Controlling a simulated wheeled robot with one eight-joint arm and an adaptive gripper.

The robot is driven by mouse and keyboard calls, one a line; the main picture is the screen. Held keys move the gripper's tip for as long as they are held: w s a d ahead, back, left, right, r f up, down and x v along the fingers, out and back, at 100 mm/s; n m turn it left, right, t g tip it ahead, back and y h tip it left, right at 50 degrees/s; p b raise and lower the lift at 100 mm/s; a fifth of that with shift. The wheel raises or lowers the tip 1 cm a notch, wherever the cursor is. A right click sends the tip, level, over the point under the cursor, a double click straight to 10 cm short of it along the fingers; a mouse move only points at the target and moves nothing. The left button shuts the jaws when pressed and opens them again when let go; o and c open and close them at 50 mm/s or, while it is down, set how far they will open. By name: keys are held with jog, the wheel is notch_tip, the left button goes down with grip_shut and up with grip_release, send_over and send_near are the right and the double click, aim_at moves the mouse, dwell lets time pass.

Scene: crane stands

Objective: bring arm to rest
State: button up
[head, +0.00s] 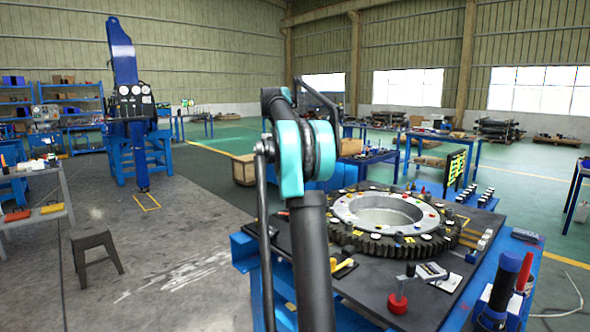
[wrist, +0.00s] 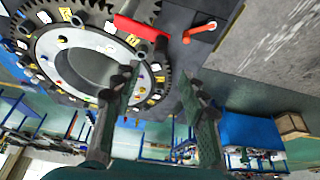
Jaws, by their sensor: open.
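My gripper (wrist: 158,95) shows in the wrist view with its two fingers apart and nothing between them. Behind the left finger is the large toothed ring (wrist: 88,50), which looks tilted in this view. In the head view my arm rises in front of the workbench, with a teal joint near the middle. The gripper itself cannot be made out there. The toothed ring (head: 345,208) lies flat on the dark bench top (head: 365,290), with small parts on its rim.
A blue crane stand (head: 125,60) with gauges stands at the back left. A grey stool (head: 95,240) stands on the open floor at left. A red-based part (head: 398,302) and a dark cylinder (head: 508,268) stand on the bench. Blue shelves (head: 70,95) line the back left.

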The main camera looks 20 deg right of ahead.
jog(key=shift+a, duration=0.1)
dwell(0.6)
jog(key=s+a+f+n+t+y, duration=0.2)
jog(key=s+a+f+n, duration=0.5)
jog(key=s+a+f, duration=0.75)
jog(key=s+a+f+n+y, duration=0.1)
jog(key=s+a+f+n, duration=0.2)
jog(key=s+f, duration=0.7)
jog(key=s+a+f+n+y, duration=0.1)
jog(key=s+a+f+n, duration=0.2)
jog(key=s+f, duration=0.8)
jog(key=s+a, duration=0.2)
jog(key=s, duration=0.4)
jog(key=shift+s+a+f+n+t, duration=0.2)
jog(key=shift+f+n+t, duration=0.1)
jog(key=shift+n, duration=0.1)
